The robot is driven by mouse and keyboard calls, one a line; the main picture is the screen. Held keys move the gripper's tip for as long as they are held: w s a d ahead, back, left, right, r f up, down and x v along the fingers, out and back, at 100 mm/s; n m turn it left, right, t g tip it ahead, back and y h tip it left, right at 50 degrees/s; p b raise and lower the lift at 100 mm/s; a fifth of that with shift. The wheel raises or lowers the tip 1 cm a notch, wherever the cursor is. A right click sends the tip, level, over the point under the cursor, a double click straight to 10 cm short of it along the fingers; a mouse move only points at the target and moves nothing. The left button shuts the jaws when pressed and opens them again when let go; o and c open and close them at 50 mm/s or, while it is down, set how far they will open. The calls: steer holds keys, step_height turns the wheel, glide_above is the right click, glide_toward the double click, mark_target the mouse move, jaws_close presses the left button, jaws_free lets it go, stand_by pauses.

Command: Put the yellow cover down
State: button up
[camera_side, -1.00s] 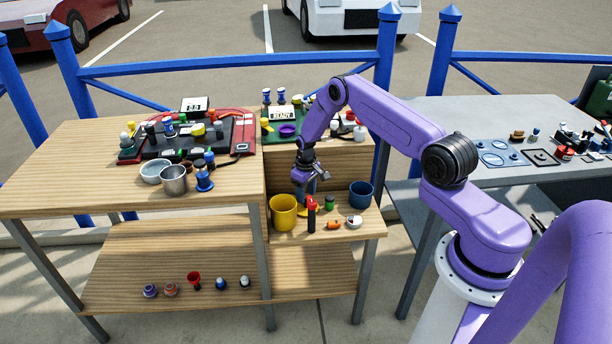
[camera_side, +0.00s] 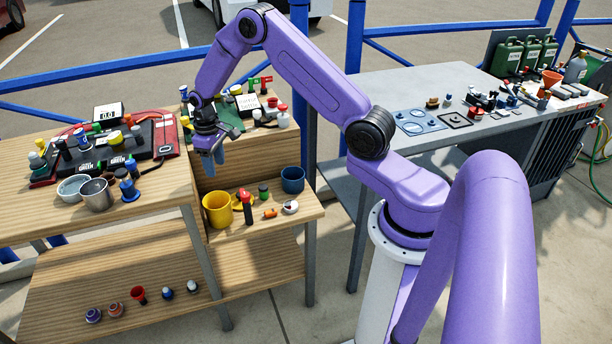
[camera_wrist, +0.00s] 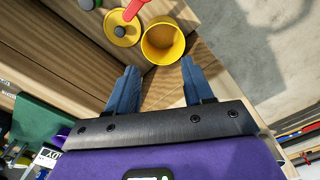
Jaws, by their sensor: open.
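The yellow cover (camera_wrist: 121,29), a flat round lid with a dark knob, lies on the low wooden shelf in the wrist view, just left of the yellow pot (camera_wrist: 162,42). In the side view the yellow pot (camera_side: 217,209) stands upright at the shelf's left, and the cover is mostly hidden behind things there. My gripper (camera_side: 216,156) is above and behind the pot, clear of the shelf. In the wrist view its blue fingers (camera_wrist: 159,68) are spread with nothing between them, and the cover lies beyond the left fingertip.
A green board with a sign (camera_side: 247,102) is on the raised level beside my gripper. A metal cup (camera_side: 97,194) stands on the left table.

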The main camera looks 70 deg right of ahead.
steer(key=s+a+r+n, duration=0.3)
steer(key=s+a+r, duration=0.4)
steer(key=a, duration=0.4)
steer(key=s+a+r+n, duration=0.2)
steer(key=s+a+r, duration=0.1)
steer(key=s, duration=0.6)
steer(key=s+a+r+n, duration=0.2)
steer(key=s+a+r, duration=0.2)
steer(key=s, duration=0.6)
step_height(320, 180, up, 2)
steer(key=shift+s+a+r+n, duration=0.1)
steer(key=shift+s+a+n, duration=0.1)
steer(key=shift+n, duration=0.1)
steer(key=shift+o, duration=0.3)
steer(key=s+d+r+n, duration=0.1)
steer(key=s+d+n, duration=0.1)
steer(key=s, duration=0.9)
steer(key=shift+s+d+n, duration=0.15)
steer(key=shift+d+n, duration=0.25)
steer(key=shift+d, duration=0.1)
steer(key=shift+s+d, duration=0.15)
steer(key=shift+s, duration=0.15)
steer(key=shift+r, duration=0.1)
